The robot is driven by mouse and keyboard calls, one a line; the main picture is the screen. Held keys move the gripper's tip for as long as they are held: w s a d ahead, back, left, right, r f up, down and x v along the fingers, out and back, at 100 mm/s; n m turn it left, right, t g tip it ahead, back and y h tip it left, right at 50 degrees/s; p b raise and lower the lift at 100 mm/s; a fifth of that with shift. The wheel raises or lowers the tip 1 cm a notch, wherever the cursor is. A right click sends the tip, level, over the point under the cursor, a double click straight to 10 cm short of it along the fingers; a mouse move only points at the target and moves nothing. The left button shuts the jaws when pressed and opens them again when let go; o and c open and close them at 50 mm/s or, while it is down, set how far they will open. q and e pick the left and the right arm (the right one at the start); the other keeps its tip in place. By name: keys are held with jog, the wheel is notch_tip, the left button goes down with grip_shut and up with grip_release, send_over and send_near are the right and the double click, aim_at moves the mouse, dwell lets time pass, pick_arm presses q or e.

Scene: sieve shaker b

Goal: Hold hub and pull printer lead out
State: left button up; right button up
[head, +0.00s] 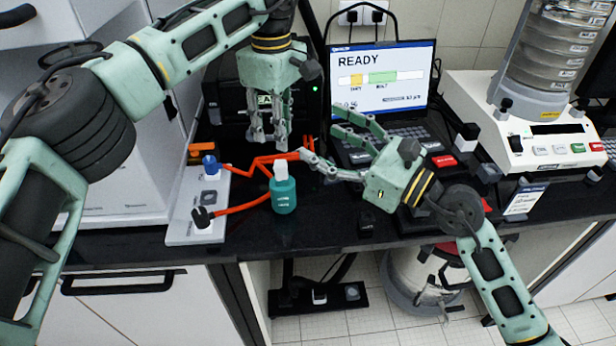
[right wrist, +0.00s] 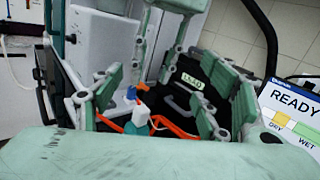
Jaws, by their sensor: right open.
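The hub (head: 183,228) is a long white strip at the bench's left. A blue plug (head: 210,165) and a black plug (head: 203,217) sit on it, each with an orange lead (head: 238,208). I cannot tell which lead is the printer's. The black printer (head: 228,105) stands behind, partly hidden by my left gripper. My left gripper (head: 268,138) points down, open and empty, in front of the printer, right of the hub. My right gripper (head: 319,132) is open and empty, pointing left, right of the hub. Its fingers frame the orange leads in the right wrist view (right wrist: 160,105).
A teal bottle (head: 284,196) with a white cap stands between the hub and my right gripper. A laptop (head: 385,75) reading READY and a sieve shaker (head: 540,130) stand to the right. The black bench's front strip (head: 320,232) is mostly clear.

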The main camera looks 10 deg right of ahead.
jog(key=w+a+f+m+h, duration=0.1)
jog(key=w+a+f+m, duration=0.15)
jog(key=f, duration=0.85)
send_near(292, 195)
jog(key=x, duration=0.5)
jog(key=shift+w+a, duration=0.15)
pick_arm(q)
jog(key=shift+w+f, duration=0.1)
jog(key=shift+w, duration=0.05)
pick_arm(e)
jog(key=x, duration=0.6)
jog(key=shift+w+a+f, duration=0.1)
jog(key=shift+w+a, duration=0.15)
jog(key=shift+w, duration=0.1)
jog(key=shift+w+a, duration=0.2)
jog(key=shift+a, duration=0.05)
